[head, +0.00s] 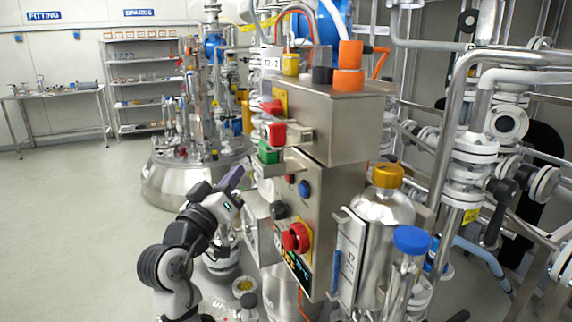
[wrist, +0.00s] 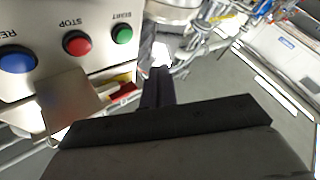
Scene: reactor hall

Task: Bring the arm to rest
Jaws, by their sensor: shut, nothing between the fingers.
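My arm (head: 172,262) rises at the lower middle of the head view, left of a steel control box. My gripper (head: 236,174) points up and to the right, close to the box's left side. Its fingers are together with nothing between them. In the wrist view the dark fingers (wrist: 158,86) point away past the panel's edge. I cannot tell the exact gap between gripper and box.
The wrist view shows a panel with a blue button (wrist: 18,60), a red STOP button (wrist: 77,43) and a green START button (wrist: 122,34). A red knob (head: 295,238) sticks out from the control box (head: 335,190). A steel vessel (head: 185,185) stands behind my arm. Open floor (head: 70,220) lies left.

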